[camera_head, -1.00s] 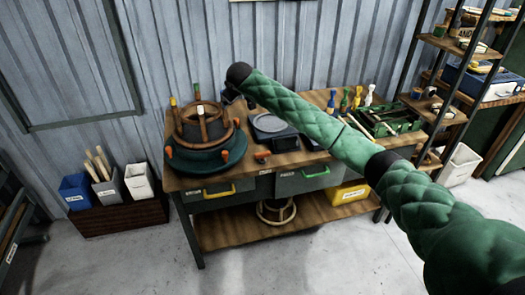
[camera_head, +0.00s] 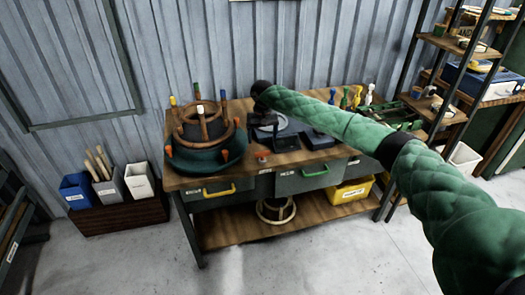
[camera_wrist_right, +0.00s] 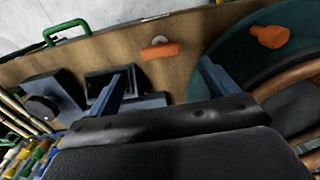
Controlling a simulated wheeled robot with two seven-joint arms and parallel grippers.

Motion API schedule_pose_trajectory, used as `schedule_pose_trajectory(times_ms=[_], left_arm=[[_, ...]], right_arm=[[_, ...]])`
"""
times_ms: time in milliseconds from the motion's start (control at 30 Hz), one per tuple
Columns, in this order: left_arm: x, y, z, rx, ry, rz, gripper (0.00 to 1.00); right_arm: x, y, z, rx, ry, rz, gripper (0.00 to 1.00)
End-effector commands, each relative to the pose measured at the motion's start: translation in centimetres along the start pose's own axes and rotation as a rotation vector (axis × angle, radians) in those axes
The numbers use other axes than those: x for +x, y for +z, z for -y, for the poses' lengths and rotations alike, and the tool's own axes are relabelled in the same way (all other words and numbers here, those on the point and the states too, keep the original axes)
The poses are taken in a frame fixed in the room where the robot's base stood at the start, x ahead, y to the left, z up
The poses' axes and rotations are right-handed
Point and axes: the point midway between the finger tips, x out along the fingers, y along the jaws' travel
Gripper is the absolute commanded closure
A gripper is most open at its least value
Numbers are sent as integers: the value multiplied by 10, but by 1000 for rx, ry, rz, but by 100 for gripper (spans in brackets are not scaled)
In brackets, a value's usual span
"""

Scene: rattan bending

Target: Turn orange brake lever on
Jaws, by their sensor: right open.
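The orange lever (camera_head: 262,154) sits at the front edge of the workbench, just right of the round bending jig (camera_head: 206,160). In the right wrist view the lever (camera_wrist_right: 160,51) lies level beside a pale round pivot, on bare wood. My right gripper (camera_head: 266,128) is above the bench, behind the lever. In the wrist view its two blue-grey fingers (camera_wrist_right: 161,78) are spread wide and empty, with the lever between and beyond their tips, not touching. My left gripper is not in view.
The jig's dark green base (camera_wrist_right: 222,55) with orange knobs (camera_wrist_right: 270,36) is close to one finger. Dark boxes (camera_head: 316,138) stand on the other side. A drawer with a green handle (camera_head: 316,171) is below the bench top. Bottles (camera_head: 357,97) stand at the back right.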

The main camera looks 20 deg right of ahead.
Motion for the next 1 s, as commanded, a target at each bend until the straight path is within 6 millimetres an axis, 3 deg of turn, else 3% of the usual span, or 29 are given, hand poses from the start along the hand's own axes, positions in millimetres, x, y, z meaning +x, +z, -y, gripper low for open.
schedule_pose_trajectory(times_ms=[167, 700, 1000], left_arm=[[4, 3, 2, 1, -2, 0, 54], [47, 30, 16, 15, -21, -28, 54], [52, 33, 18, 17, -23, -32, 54]], right_arm=[[6, 0, 0, 22, 0, -1, 15], [70, -1, 0, 20, 1, -3, 15], [78, -1, 0, 19, 1, -3, 15]])
